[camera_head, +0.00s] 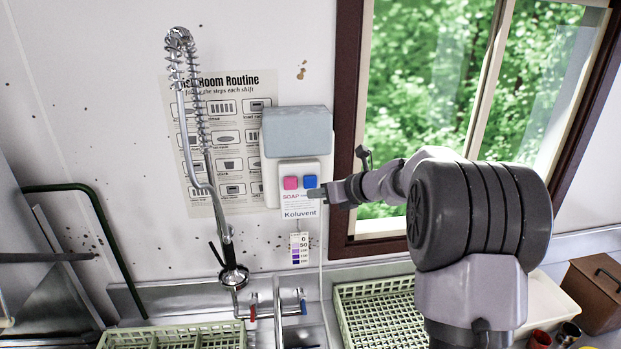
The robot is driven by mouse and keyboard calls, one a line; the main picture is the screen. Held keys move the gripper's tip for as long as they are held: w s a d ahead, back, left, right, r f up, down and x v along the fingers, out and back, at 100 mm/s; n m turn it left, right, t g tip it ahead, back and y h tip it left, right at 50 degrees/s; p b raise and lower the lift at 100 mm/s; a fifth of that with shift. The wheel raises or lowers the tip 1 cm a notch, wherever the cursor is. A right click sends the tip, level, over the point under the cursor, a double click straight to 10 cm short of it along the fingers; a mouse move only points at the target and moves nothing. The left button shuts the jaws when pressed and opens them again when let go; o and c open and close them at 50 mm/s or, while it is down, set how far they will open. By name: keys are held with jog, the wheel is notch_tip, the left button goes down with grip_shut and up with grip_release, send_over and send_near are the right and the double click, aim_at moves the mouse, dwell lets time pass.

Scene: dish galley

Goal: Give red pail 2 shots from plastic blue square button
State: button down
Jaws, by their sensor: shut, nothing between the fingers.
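A wall dispenser (297,132) with a grey-blue top hangs left of the window. A label below reads "SOAP" and "Koluvent". My gripper (314,193) is shut and empty, its tip at the lower edge of the blue button. I cannot tell whether it touches the button. A red container (540,338) shows only in part at the bottom right, cut by the frame; I cannot tell if it is the red pail.
A spring-hose tap (190,110) hangs left of the dispenser, over a poster. Green racks (375,312) stand at the sink below. A thin pale tube runs down from the dispenser. A brown box (598,290) and a dark cup (568,333) are at the lower right.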

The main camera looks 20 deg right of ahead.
aim_at(308, 185)
jog(key=shift+w+d+p, duration=0.2)
jog(key=shift+w+p, duration=0.25)
jog(key=shift+w, duration=0.55)
jog(key=shift+w, duration=0.1)
dwell(1.2)
jog(key=shift+w+d+p, duration=0.1)
jog(key=shift+w+p, duration=0.2)
jog(key=shift+w, duration=0.05)
jog(key=shift+w+d+r+p, duration=0.1)
jog(key=shift+w+d+p, duration=0.05)
jog(key=shift+w+p, duration=0.55)
dwell(0.9)
jog(key=shift+s, duration=0.15)
jog(key=shift+s+a+b, duration=0.25)
jog(key=shift+s+b, duration=0.65)
jog(key=shift+s, duration=0.05)
